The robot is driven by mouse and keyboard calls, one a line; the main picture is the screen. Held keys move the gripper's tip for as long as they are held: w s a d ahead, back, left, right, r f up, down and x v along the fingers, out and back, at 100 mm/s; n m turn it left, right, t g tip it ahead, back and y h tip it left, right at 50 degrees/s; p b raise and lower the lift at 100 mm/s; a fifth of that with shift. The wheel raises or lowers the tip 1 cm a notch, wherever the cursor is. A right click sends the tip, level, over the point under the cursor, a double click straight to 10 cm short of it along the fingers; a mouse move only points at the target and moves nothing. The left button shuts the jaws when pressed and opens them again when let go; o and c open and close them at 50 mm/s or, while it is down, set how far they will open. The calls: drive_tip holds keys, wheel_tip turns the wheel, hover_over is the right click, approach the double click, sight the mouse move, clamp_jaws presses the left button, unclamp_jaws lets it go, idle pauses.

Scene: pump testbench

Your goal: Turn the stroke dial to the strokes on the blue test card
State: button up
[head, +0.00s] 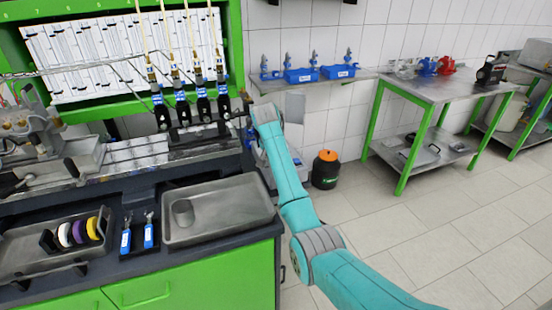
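I cannot make out the stroke dial in the head view. No blue card with readable strokes can be told apart; the blue labels in sight are too small to read. My teal arm reaches up from the lower right to the right end of the test bench (222,178). Its grey wrist is beside the bench's right end, near the green frame. Several injectors with blue labels (182,98) hang in a row at the back of the bench, in front of a white gauge panel (125,45).
A grey metal tray (235,205) sits on the bench front. Left of it are two blue-tagged tools (148,232) and coloured rings (79,231). A black bin with orange lid (326,168) stands on the floor. A green-legged table (425,88) is at right, with clear floor before it.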

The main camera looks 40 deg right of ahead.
drive_tip(key=shift+m, duration=0.6)
drive_tip(key=o, duration=1.1)
drive_tip(key=shift+o, duration=0.2)
drive_tip(key=v, duration=1.2)
drive_tip(key=shift+w, duration=0.3)
drive_tip(key=shift+a+g, duration=0.1)
drive_tip(key=shift+g, duration=0.2)
